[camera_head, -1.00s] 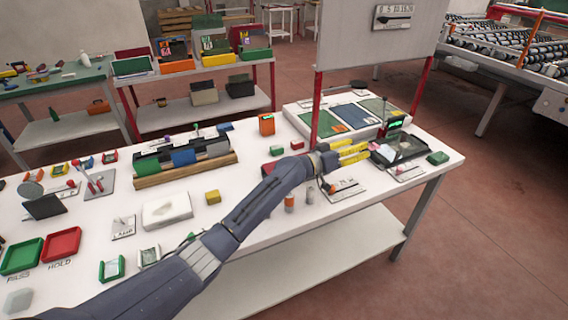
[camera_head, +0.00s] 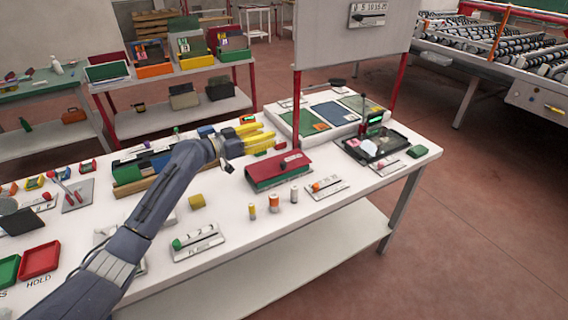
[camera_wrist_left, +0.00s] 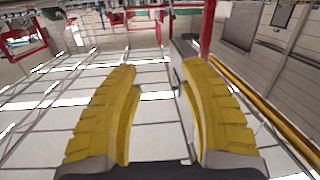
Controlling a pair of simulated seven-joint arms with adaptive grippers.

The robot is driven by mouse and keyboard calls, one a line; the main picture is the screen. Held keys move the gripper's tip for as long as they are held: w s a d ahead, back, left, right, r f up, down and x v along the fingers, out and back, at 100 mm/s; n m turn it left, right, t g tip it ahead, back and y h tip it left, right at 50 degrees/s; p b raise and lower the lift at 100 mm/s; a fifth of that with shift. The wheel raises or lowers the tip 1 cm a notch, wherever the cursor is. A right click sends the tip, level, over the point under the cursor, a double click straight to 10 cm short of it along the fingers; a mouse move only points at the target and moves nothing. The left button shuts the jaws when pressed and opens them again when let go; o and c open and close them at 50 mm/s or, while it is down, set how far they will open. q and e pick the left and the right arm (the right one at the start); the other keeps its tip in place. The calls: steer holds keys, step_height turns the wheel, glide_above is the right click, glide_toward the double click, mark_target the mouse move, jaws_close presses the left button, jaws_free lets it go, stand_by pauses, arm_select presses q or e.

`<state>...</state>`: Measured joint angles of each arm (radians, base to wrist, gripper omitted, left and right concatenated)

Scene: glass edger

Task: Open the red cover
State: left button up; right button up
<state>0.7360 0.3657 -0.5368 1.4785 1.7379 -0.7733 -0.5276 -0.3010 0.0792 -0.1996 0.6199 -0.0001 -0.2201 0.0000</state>
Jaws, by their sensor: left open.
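The red cover (camera_head: 290,162) lies sloped over a low green box (camera_head: 268,184) on the white bench, in the middle of the head view. It looks closed. A small dark fitting shows on its front. My left gripper (camera_head: 270,136), with yellow fingers, is above the bench to the back left of the cover in the picture, apart from it. In the left wrist view its two fingers (camera_wrist_left: 160,100) are spread with nothing between them. The cover cannot be made out in that view. My right gripper is not in view.
A dark tray (camera_head: 402,139) with a green-lit display stands right of the box. A white board with coloured panels (camera_head: 331,113) lies behind it. Small cylinders (camera_head: 274,203) and a numbered plate (camera_head: 326,188) stand in front. A red post (camera_head: 297,98) rises behind.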

arm_select(q)
steer(key=s+a+f+m+g+y, duration=0.2)
steer(key=s+a+f+g+y, duration=0.1)
steer(key=s+a+f, duration=0.4)
glide_toward(283, 162)
steer(key=x, duration=1)
steer(key=shift+s, duration=0.1)
jaws_close()
stand_by(0.3)
